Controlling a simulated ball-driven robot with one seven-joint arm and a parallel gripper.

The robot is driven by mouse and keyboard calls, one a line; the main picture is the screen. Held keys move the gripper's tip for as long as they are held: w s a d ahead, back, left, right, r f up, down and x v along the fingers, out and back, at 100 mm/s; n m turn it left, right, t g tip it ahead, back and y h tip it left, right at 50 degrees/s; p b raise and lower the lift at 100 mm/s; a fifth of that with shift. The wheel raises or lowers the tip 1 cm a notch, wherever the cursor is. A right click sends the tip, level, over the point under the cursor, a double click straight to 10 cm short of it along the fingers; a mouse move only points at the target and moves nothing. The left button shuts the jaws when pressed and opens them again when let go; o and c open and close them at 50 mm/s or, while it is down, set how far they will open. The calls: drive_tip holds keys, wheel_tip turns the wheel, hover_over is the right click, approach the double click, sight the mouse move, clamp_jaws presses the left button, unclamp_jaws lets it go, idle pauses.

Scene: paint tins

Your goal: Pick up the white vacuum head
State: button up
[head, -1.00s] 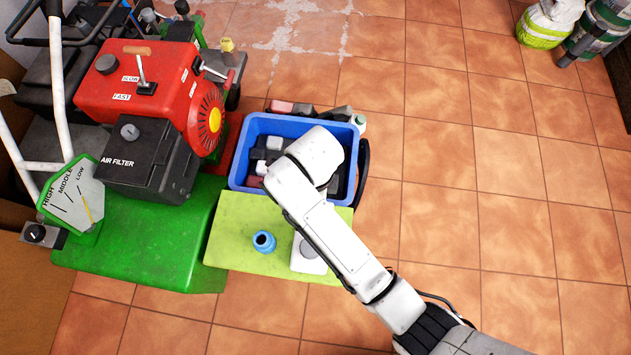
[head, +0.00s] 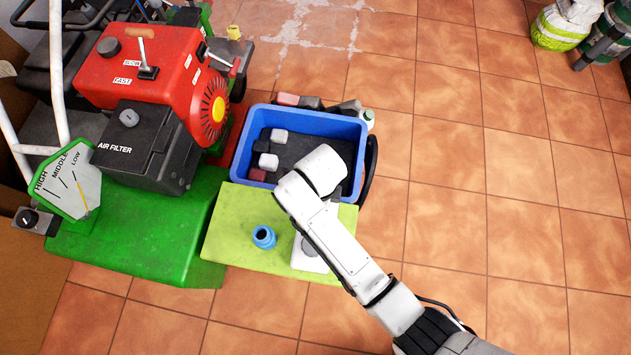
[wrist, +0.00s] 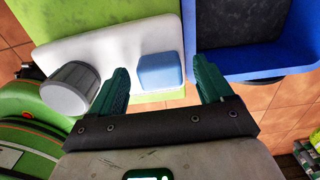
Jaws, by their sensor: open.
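A white object with a grey round cap (head: 308,250) lies on the lime-green board, partly hidden by my arm; it best fits the white vacuum head. In the wrist view its white body (wrist: 105,48) lies flat, with a grey ribbed cap (wrist: 70,88) at the left. A blue rounded block (wrist: 160,70) sits on or against its near side; I cannot tell if it is part of it. My gripper (wrist: 162,66) is open and empty, its two dark green fingers on either side of the blue block in the picture. Contact is not visible. In the head view my arm hides the gripper.
The lime-green board (head: 225,235) also holds a blue bottle-like piece (head: 264,237). A blue crate (head: 240,150) with small white, dark and red blocks stands behind it. A red and green machine (head: 140,85) stands at the left.

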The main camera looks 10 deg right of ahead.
clamp_jaws()
idle(0.7)
drive_tip(key=shift+r, duration=0.1)
